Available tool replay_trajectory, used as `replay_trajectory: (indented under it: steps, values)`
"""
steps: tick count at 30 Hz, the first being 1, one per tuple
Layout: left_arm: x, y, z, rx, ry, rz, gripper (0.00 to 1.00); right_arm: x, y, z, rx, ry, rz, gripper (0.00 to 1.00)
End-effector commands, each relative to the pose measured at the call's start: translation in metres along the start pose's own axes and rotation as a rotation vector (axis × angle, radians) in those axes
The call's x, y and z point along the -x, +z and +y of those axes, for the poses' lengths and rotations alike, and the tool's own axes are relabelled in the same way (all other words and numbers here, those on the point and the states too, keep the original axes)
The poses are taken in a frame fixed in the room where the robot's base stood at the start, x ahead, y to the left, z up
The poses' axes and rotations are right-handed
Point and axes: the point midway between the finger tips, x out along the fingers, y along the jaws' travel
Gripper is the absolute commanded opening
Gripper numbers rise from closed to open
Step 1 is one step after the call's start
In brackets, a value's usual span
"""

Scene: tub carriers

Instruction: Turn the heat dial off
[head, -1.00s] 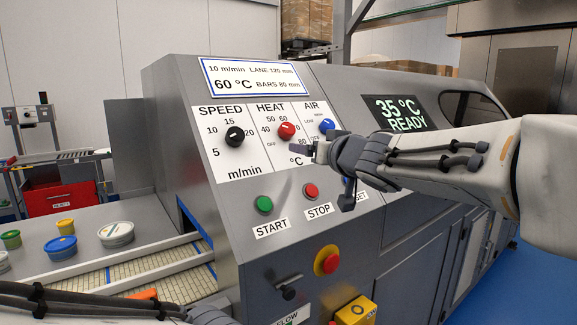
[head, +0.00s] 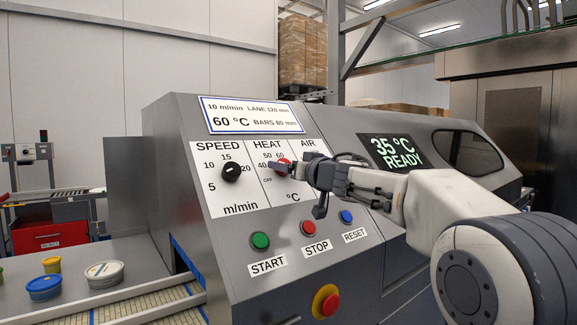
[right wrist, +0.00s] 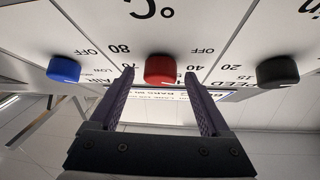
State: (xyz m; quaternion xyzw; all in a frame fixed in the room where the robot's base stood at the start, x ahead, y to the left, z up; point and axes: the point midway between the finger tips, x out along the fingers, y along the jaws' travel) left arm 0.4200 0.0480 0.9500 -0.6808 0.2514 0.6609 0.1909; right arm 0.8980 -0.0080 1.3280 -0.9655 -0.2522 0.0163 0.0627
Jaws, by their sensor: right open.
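The red heat dial (head: 283,166) sits under the HEAT label on the white panel (head: 228,203), partly hidden behind my right gripper in the head view. My right gripper (head: 281,165) reaches in from the right, in front of the dial. In the right wrist view the red dial (right wrist: 160,69) lies between the tips of the two open fingers of my right gripper (right wrist: 158,78), with a gap on each side. Which mark the dial points at is hidden. My left gripper is not in view.
The black speed dial (head: 231,172) is left of the heat dial. The blue air dial (right wrist: 64,69) shows in the right wrist view. Below are the green start (head: 261,240), red stop (head: 308,227) and blue reset (head: 346,216) buttons. The display (head: 391,151) reads 35 °C READY.

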Motion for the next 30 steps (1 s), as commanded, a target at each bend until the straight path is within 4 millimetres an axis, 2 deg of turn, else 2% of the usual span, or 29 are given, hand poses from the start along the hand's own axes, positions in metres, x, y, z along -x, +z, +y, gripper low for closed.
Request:
replay_trajectory:
  steps: [9,11,15,16,23,30]
  values:
    - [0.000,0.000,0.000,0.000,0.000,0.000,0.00,-0.004,0.000,0.000,0.000,0.000,0.000,0.81]
    - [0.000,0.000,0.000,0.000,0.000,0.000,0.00,-0.003,0.000,0.000,0.000,0.001,0.000,0.62]
    - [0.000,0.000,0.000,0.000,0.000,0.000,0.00,-0.003,0.000,0.000,0.000,0.001,0.000,0.08]
    - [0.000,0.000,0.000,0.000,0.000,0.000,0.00,-0.003,0.000,0.001,0.000,0.001,0.000,0.00]
    - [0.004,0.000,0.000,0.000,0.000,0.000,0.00,-0.003,-0.001,0.002,0.010,-0.008,0.000,0.00]
    - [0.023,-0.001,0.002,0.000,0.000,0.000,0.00,-0.003,-0.004,0.004,0.085,-0.075,-0.002,0.00]
